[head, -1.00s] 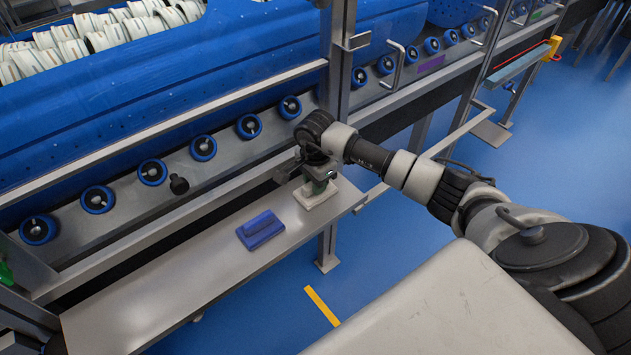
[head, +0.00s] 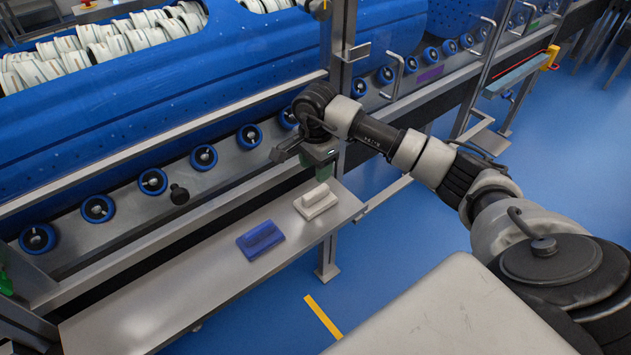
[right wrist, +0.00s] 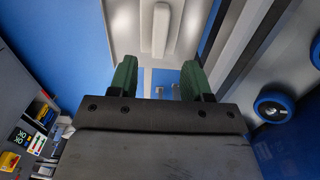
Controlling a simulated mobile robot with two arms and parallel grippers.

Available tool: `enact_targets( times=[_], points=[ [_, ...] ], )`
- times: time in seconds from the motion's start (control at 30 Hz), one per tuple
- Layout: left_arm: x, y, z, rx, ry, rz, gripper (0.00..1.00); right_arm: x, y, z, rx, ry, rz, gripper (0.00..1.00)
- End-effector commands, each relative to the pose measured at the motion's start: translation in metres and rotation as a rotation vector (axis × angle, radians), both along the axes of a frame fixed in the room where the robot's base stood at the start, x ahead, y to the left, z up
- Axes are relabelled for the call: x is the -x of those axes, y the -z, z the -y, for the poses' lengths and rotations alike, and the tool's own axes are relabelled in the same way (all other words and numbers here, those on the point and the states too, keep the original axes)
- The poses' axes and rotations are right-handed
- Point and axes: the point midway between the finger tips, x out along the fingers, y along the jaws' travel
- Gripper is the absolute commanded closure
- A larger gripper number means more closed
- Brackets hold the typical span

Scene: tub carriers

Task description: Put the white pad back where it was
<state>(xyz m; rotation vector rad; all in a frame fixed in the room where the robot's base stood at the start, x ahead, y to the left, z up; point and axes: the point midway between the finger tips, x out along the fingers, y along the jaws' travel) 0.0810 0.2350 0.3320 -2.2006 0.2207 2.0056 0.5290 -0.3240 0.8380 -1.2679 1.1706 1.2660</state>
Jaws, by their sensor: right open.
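The white pad (head: 316,202) has a raised grip bar on top. It lies flat near the right end of the grey metal shelf (head: 150,304), to the right of the blue pad. It also shows in the right wrist view at the top, with its bar (right wrist: 161,30) lengthwise. My right gripper (head: 322,177) is just above and behind the white pad, apart from it. In the right wrist view its two green fingers (right wrist: 158,82) are spread with nothing between them. My left gripper is not in view.
A blue pad (head: 261,240) lies on the shelf left of the white pad. A machine frame with a row of blue rollers (head: 204,157) and a blue drum runs behind the shelf. The shelf's left part is bare. Blue floor lies in front.

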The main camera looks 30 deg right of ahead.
Motion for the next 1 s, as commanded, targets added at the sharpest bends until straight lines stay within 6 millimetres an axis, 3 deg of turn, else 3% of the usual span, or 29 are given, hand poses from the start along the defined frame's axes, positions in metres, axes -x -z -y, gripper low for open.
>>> enact_targets(
  times=[0.23,0.83,0.93,1.0],
  points=[
    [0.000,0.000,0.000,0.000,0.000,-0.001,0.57,0.000,-0.029,0.000,0.001,0.000,0.001,0.51],
    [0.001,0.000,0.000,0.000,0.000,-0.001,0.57,0.000,-0.031,-0.001,-0.004,0.000,0.000,0.51],
    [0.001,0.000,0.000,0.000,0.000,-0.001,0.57,0.000,-0.024,-0.016,-0.061,-0.005,0.016,0.51],
    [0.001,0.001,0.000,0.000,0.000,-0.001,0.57,0.001,-0.017,-0.042,-0.163,-0.009,0.044,0.51]
  ],
)
